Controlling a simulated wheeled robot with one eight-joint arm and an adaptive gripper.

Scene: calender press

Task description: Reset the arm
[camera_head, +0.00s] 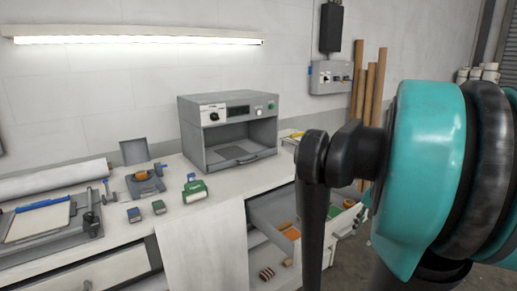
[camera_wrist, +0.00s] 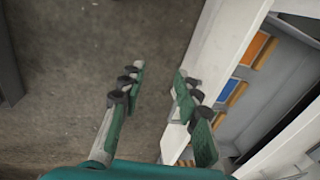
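My gripper (camera_wrist: 158,84) is open and empty in the wrist view, its two green-padded fingers apart with bare floor between them. The right finger appears beside or over the white edge of an open drawer (camera_wrist: 222,60); I cannot tell whether they touch. In the head view my teal and black arm fills the right side. It hides part of the open drawer (camera_head: 270,208), and most of my gripper is hidden there.
A grey press (camera_head: 228,130) stands on the white counter (camera_head: 218,186). Orange and blue pieces (camera_wrist: 230,90) lie in the open drawer. Wooden poles (camera_head: 370,85) lean on the wall.

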